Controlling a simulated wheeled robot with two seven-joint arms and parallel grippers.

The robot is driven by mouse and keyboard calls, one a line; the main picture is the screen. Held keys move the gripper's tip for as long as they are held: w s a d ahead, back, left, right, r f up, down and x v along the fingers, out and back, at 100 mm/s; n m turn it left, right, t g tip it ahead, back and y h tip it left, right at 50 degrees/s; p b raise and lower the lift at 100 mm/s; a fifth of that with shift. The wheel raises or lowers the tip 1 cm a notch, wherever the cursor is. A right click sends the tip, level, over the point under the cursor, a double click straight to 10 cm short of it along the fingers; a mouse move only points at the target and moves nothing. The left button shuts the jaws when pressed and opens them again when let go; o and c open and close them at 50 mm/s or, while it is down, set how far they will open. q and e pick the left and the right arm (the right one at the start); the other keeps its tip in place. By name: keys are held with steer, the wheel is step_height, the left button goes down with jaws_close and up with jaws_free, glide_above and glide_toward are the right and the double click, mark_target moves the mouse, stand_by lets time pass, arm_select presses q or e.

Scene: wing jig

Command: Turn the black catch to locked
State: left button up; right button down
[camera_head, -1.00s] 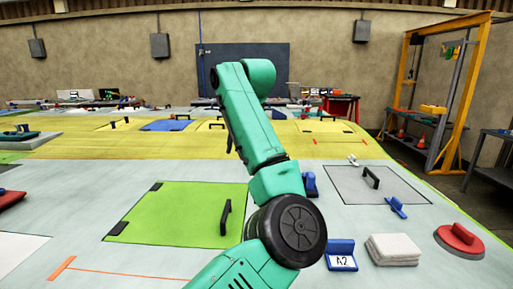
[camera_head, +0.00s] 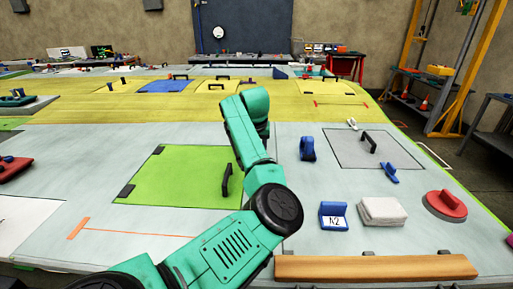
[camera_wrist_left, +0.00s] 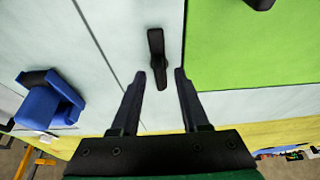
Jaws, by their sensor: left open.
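The black catch (camera_wrist_left: 156,50) shows in the left wrist view as a short dark bar on the pale wing skin, beside the green panel (camera_wrist_left: 250,55). It points nearly straight up and down in that picture. My left gripper (camera_wrist_left: 159,74) is open, and the catch's lower end appears between its two fingertips. I cannot tell how far above the skin the fingers are; no contact is visible. In the head view the catch and the left gripper are not visible, with my teal arm across that area. The green panel (camera_head: 185,175) is left of the arm there. My right gripper is not in view.
The green panel has a black handle (camera_head: 227,181). Right of my arm are a blue clamp-like piece (camera_head: 307,148), a grey panel (camera_head: 350,155), a blue A2 block (camera_head: 333,216), a pale stack (camera_head: 382,211) and a red disc (camera_head: 445,205). A wooden bar (camera_head: 375,267) runs along the front.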

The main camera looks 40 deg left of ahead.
arm_select(q)
steer(key=shift+w, duration=0.1)
jaws_close()
steer(key=shift+a+f, duration=0.1)
